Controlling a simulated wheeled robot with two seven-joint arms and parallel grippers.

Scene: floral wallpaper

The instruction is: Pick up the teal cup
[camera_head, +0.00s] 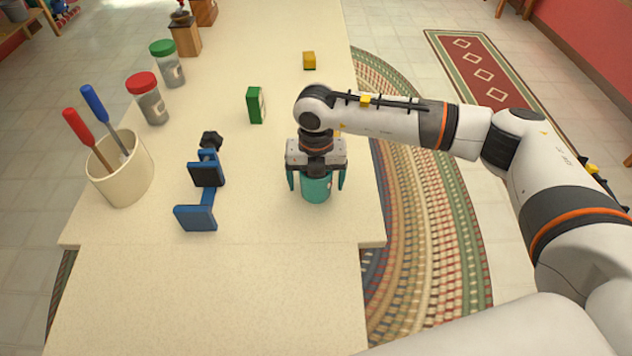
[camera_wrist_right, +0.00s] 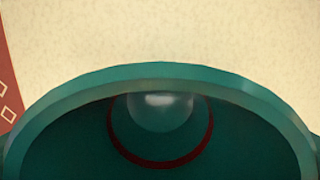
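The teal cup (camera_head: 316,189) stands upright on the cream table near its right edge. My right gripper (camera_head: 316,183) is directly above it, pointing down, with one teal finger on each side of the cup. The fingers look spread, with a small gap between each finger and the cup wall. In the right wrist view the rim of the teal cup (camera_wrist_right: 165,73) fills the lower half, with a dark inside and a red ring. The fingers cannot be made out clearly there. My left gripper is not in view.
A blue clamp (camera_head: 205,190) and a cream crock (camera_head: 121,175) with red- and blue-handled tools stand left. The front table is clear.

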